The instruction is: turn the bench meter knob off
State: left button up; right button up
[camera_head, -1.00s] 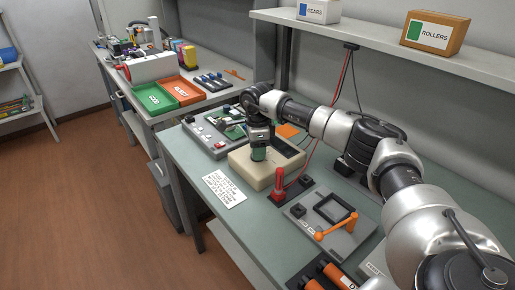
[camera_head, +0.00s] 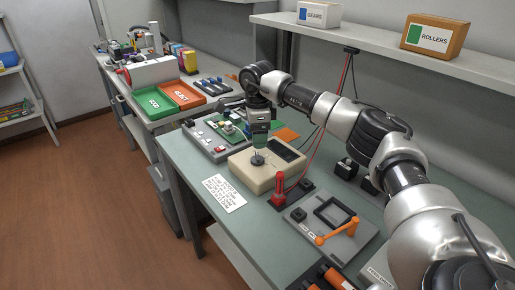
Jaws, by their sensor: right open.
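The bench meter (camera_head: 267,177) is a cream box with a dark display on its upper right side, lying on the grey-green bench. Its dark round knob (camera_head: 257,160) shows on the top face, with a small light mark; its exact setting is too small to read. My right gripper (camera_head: 260,148) points down just above the knob, its tips apart from it as far as I can tell. It is open and empty. My left gripper is not in view.
A fixture with an orange handle (camera_head: 337,230) lies nearer. A grey panel with a circuit board (camera_head: 213,136) sits behind left. A printed note (camera_head: 223,192) lies in front.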

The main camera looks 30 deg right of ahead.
aim_at(257, 155)
notch_tip(257, 155, up, 4)
jog(key=shift+r, duration=0.25)
dwell(0.5)
